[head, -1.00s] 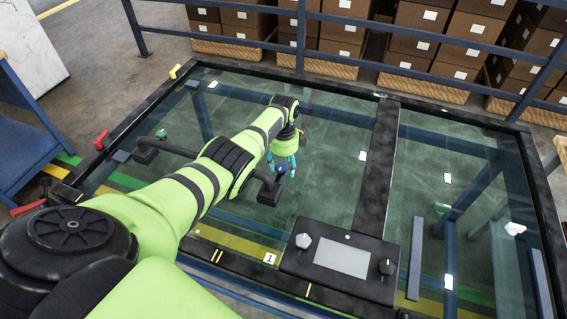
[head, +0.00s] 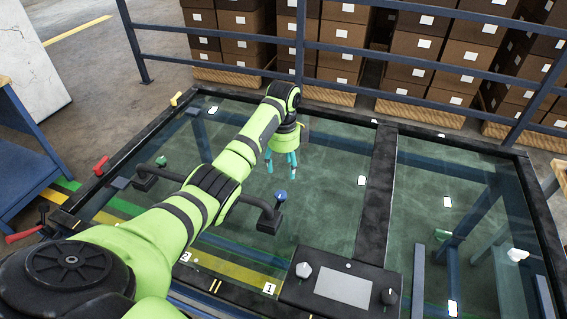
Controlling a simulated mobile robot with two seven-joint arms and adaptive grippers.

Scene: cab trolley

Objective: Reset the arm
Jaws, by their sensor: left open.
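My left arm comes in from the lower left and reaches over the glass panel (head: 330,200). My left gripper (head: 282,167) hangs at its end with teal fingers pointing down, open and empty. Just below the fingertips in the picture is a small blue knob (head: 281,195) on the right end of a black handle bar (head: 265,208). The fingers look apart from the knob. My forearm covers the middle of the bar. My right gripper does not show.
A black console (head: 340,288) with a grey screen and knobs sits at the front. Red levers (head: 101,165) stand at the left edge. A blue railing (head: 420,55) runs behind, with stacked boxes (head: 345,40) beyond. The space above the glass at right is clear.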

